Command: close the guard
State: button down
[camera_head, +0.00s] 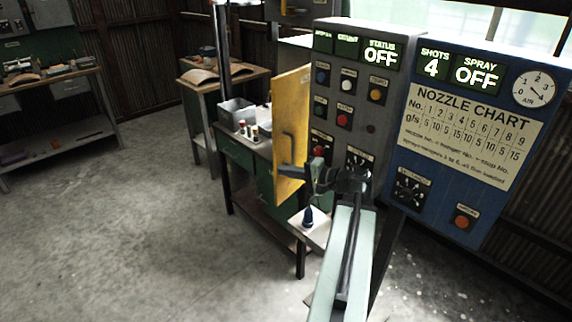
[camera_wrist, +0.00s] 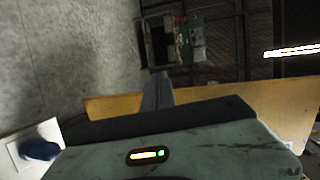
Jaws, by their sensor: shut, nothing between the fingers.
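The guard is a yellow panel (camera_head: 291,138) with a dark handle, standing swung out at the left side of the grey control cabinet (camera_head: 345,105). In the wrist view the yellow panel (camera_wrist: 235,118) stretches across behind my fingers. My gripper (camera_head: 284,168) is shut and empty, with its fingers pointing left across the lower part of the guard. In the wrist view the closed fingertips (camera_wrist: 158,78) reach past the panel's edge. I cannot tell whether the fingers touch the guard. The guard's hinge side is partly hidden.
A blue panel (camera_head: 455,140) with a nozzle chart stands right of the cabinet. A green bench (camera_head: 240,152) with a grey bin (camera_head: 237,112) and small bottles stands behind the guard. A small pale stand (camera_head: 310,228) with a dark blue object is below my gripper. Floor at left is clear.

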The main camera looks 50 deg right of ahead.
jog(key=m+t+h, duration=0.2)
send_near(279, 150)
jog(key=w, duration=0.6)
jog(key=shift+w+a, duration=0.25)
jog(key=shift+w, duration=0.15)
jog(key=shift+w+a, duration=0.1)
